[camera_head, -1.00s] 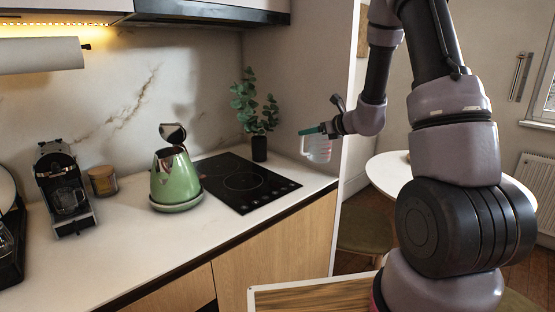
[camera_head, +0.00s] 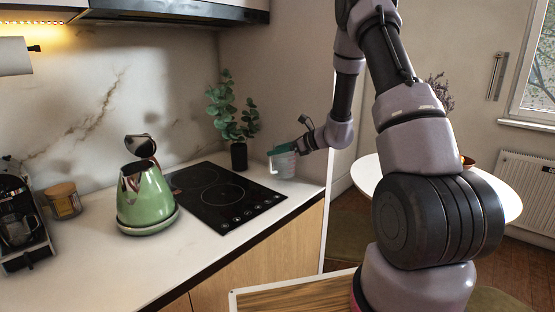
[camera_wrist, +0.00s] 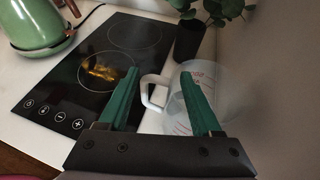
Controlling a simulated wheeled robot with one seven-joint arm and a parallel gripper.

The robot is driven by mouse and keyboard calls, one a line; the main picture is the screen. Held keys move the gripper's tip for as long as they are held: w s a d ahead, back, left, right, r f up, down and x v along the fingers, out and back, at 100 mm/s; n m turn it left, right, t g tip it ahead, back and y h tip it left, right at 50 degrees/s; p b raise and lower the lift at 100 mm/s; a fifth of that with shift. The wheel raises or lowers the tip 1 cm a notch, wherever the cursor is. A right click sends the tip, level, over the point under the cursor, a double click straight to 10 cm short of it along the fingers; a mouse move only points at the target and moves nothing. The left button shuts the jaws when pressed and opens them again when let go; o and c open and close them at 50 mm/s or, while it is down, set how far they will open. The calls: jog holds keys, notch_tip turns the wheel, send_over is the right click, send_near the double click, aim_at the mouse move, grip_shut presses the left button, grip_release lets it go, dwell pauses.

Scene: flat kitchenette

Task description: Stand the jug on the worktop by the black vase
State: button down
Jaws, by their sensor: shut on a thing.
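The jug (camera_head: 283,165) is clear with red markings and a pale handle. In the head view it hangs upright from my gripper (camera_head: 288,148) over the right end of the worktop (camera_head: 300,188), just right of the black vase (camera_head: 239,157). I cannot tell whether its base touches the worktop. The jug's body (camera_wrist: 180,110) is partly hidden by the right finger. The vase (camera_wrist: 188,42) stands just beyond the jug, with leafy stems in it.
A black hob (camera_head: 225,195) lies left of the jug. A green kettle (camera_head: 147,205) stands farther left, beside an amber jar (camera_head: 63,201) and a coffee machine (camera_head: 18,225). A wall rises close behind and right of the jug. A white round table (camera_head: 505,195) is at the right.

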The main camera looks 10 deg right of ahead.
aim_at(281, 161)
jog(key=shift+f, duration=1.5)
jog(key=shift+c, duration=0.2)
grip_release()
jog(key=shift+f, duration=0.15)
